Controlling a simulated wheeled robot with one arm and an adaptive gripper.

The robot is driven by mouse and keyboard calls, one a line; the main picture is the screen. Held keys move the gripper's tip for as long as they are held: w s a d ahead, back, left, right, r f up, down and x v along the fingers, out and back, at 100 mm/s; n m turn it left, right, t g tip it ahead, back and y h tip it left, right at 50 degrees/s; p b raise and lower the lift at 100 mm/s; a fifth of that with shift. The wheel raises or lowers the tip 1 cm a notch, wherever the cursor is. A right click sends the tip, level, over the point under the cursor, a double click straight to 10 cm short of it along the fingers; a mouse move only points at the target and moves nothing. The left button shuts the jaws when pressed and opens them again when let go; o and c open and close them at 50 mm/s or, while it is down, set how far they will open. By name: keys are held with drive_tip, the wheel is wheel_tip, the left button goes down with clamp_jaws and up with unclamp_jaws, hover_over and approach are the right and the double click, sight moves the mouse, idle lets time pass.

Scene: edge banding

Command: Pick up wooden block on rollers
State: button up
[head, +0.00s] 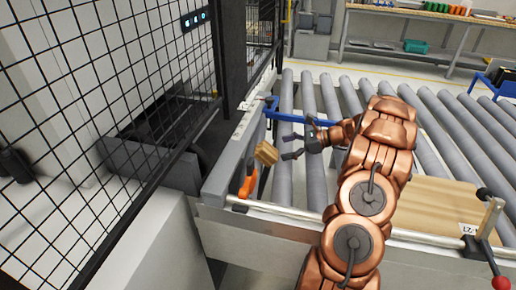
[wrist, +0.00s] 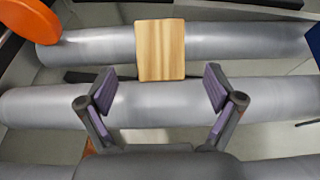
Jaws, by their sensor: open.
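A small light-brown wooden block (head: 266,153) rests at the left end of the roller conveyor in the head view. In the wrist view the block (wrist: 160,49) lies on the upper grey roller (wrist: 230,44), its lower edge reaching toward the middle roller. My gripper (head: 289,147) is open and empty, to the right of the block and apart from it. In the wrist view, my gripper's two fingers (wrist: 159,90) are spread over the middle roller, with the block just beyond and between them.
An orange disc-like part (wrist: 28,18) stands near the block; it also shows in the head view (head: 248,180). A blue bar (head: 300,117) lies above the rollers. A large wooden board (head: 435,205) lies at right by a red-knobbed lever (head: 497,272). A mesh fence (head: 120,80) stands at left.

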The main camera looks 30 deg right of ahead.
sight(270, 149)
drive_tip(key=x, duration=0.2)
drive_tip(key=p+x, duration=0.1)
drive_tip(key=shift+w+a+r, duration=0.15)
drive_tip(key=shift+a+r, duration=0.05)
drive_tip(key=shift+a, duration=0.1)
drive_tip(key=p+x, duration=0.2)
drive_tip(key=x, duration=0.1)
drive_tip(key=shift+w+a, duration=0.2)
drive_tip(key=shift+w, duration=0.1)
drive_tip(key=shift+w+a+f, duration=0.25)
drive_tip(key=c, duration=1.3)
drive_tip(key=shift+r, duration=0.1)
